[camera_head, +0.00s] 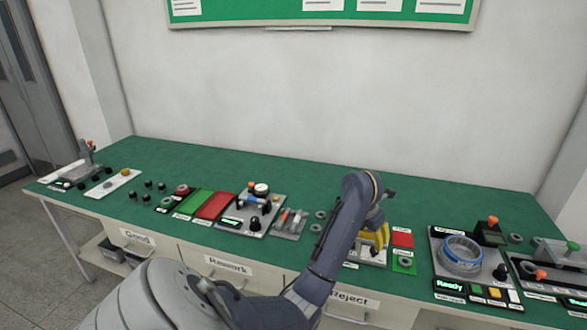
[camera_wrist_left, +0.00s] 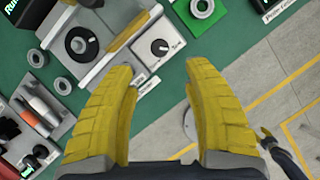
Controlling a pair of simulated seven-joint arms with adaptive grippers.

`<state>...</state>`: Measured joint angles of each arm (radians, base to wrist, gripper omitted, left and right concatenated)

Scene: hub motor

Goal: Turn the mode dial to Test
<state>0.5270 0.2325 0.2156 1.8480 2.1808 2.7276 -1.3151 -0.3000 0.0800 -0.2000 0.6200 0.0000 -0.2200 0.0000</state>
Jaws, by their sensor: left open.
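In the left wrist view a black dial (camera_wrist_left: 160,46) with a white pointer mark sits on a white plate on a grey fixture. Small lettering lies beside it, too blurred to read surely; I take it for the mode dial. My left gripper (camera_head: 378,238) is over this fixture in the head view and hides much of it. In the left wrist view its yellow fingers (camera_wrist_left: 160,110) are wide apart with nothing between them, and the dial shows beyond their tips. A small yellow-tipped dark limb (camera_wrist_left: 268,138) at the right looks like my right gripper; its state is unclear.
A larger black disc (camera_wrist_left: 82,45) stands on the same fixture. A green square with a ring (camera_head: 404,263) and a red square (camera_head: 402,238) lie to its right. A screwdriver holder (camera_head: 290,222) is to the left. The table's back is clear.

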